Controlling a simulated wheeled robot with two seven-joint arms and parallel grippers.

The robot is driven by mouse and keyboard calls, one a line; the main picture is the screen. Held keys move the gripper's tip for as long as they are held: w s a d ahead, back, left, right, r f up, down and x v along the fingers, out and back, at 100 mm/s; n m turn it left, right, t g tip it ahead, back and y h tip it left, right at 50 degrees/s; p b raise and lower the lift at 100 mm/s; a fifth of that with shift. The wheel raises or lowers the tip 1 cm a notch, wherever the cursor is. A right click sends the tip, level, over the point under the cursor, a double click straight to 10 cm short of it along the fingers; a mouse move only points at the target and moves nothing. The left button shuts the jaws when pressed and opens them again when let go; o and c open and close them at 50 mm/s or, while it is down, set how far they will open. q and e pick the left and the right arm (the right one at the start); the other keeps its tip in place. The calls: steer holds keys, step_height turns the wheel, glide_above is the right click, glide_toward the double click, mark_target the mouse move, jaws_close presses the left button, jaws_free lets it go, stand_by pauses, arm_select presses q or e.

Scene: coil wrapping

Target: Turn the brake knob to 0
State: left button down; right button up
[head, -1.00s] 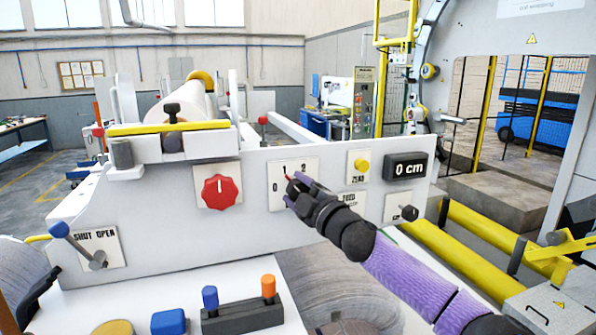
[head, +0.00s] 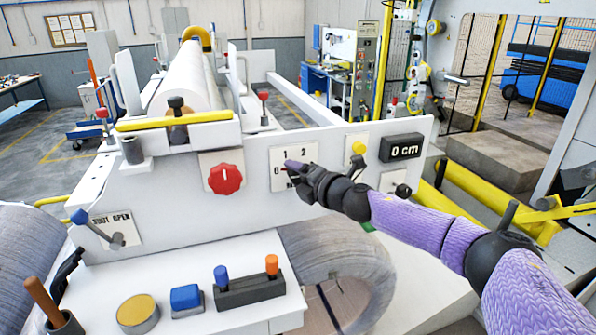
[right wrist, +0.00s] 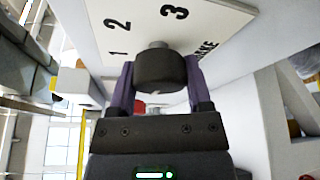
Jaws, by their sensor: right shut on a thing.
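The brake plate (head: 308,156) is a pale square on the white front panel, with 1, 2 and part of a 0 showing in the head view. My right gripper (head: 294,168) covers the knob there. In the right wrist view, the round dark brake knob (right wrist: 160,70) sits between the two purple fingers of my right gripper (right wrist: 160,82), which are shut on its sides. The plate (right wrist: 140,32) shows 1, 2, 3 and part of its lettering; the 0 is hidden. I cannot tell which number the knob points to. My left gripper is not in view.
A red knob (head: 224,178) is left of the brake plate. A yellow button (head: 358,149) and a "0 cm" display (head: 402,148) are to its right. A shut/open lever (head: 96,229) is at the left. Blue and orange switches (head: 250,285) stand below.

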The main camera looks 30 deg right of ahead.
steer(key=shift+f+n, duration=0.1)
steer(key=shift+n, duration=0.4)
steer(key=o, duration=1.3)
steer(key=s+b, duration=0.1)
steer(key=s, duration=0.2)
steer(key=s+d+r+b, duration=0.1)
steer(key=s, duration=0.2)
steer(key=s+b, duration=0.1)
steer(key=s, duration=0.2)
steer(key=shift+s+d+r, duration=0.15)
steer(key=shift+s+r, duration=0.15)
steer(key=shift+s, duration=0.05)
